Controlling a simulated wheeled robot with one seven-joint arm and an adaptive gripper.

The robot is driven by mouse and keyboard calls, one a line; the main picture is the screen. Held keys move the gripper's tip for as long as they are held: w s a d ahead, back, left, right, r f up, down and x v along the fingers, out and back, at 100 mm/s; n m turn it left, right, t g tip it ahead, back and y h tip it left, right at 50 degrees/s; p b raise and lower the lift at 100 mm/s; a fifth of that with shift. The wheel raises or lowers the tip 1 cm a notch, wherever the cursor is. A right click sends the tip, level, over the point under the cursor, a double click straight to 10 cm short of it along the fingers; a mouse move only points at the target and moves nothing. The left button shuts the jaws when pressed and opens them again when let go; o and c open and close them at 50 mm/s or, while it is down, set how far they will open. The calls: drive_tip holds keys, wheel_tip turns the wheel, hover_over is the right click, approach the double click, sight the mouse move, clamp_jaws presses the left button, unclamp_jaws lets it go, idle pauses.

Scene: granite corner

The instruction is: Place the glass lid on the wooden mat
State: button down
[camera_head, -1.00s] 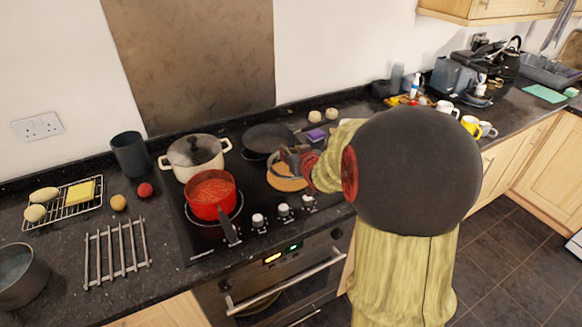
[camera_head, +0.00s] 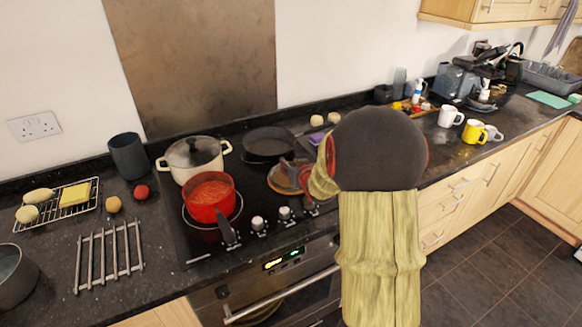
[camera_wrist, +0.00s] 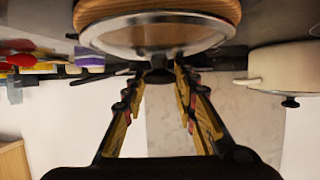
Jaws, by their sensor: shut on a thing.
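The round wooden mat (camera_head: 281,184) lies at the right side of the black hob, partly covered by my gripper and the lid. In the wrist view, the mat's brown edge (camera_wrist: 208,6) shows directly beyond the glass lid (camera_wrist: 160,35), which has a silver rim. My gripper (camera_wrist: 160,76) is shut on the lid's dark knob. The lid appears level over the mat; whether they touch I cannot tell. In the head view my gripper (camera_head: 300,173) is at the mat, and my arm hides much of the area behind it.
A red pan (camera_head: 209,199) of red sauce and a cream lidded pot (camera_head: 195,158) stand left of the mat. A dark frying pan (camera_head: 268,143) sits just behind it. Hob knobs (camera_head: 284,213) line the front. Mugs (camera_head: 449,116) stand on the right counter.

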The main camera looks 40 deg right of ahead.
drive_tip(key=c, duration=1.4)
unclamp_jaws()
drive_tip(key=shift+f, duration=0.1)
drive_tip(key=shift+r, duration=0.25)
drive_tip(key=p+v, duration=0.4)
drive_tip(key=v, duration=0.8)
drive_tip(key=a+r+n+g, duration=0.1)
drive_tip(key=a+r+g, duration=0.1)
drive_tip(key=a+r, duration=0.45)
drive_tip(key=s+a+n+g+y, duration=0.1)
drive_tip(key=s+a, duration=0.6)
drive_tip(key=a, duration=0.1)
drive_tip(key=s+a+r+n+g+y, duration=0.1)
drive_tip(key=s+a+g+y, duration=0.1)
drive_tip(key=s+a, duration=0.5)
drive_tip(key=s+a+r+n+g+y, duration=0.1)
drive_tip(key=s+a+g+y, duration=0.1)
drive_tip(key=s+a, duration=0.5)
drive_tip(key=shift+a+r+n, duration=0.2)
drive_tip(key=shift+a+n, duration=0.1)
drive_tip(key=shift+a, duration=1.75)
